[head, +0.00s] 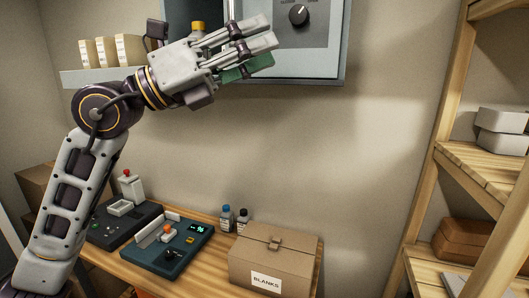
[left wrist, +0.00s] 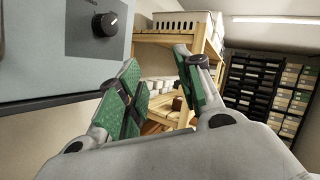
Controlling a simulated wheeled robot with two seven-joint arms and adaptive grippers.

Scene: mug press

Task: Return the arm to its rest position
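My left arm rises from the lower left in the head view, its forearm upright and its wrist bent to the right. My left gripper (head: 268,50) is high up, pointing right, in front of the lower part of the grey wall cabinet (head: 338,60). In the left wrist view the gripper (left wrist: 158,62) has its two green-padded fingers apart, with nothing between them. It is clear of the bench. My right gripper is in neither view.
A black knob (head: 298,14) is on the cabinet, close to the fingers. A wall shelf (head: 90,77) with small boxes is behind the wrist. The bench below holds a teal device (head: 165,253), bottles and a BLANKS box (head: 274,258). Wooden shelving (head: 470,155) stands right; the wall between is clear.

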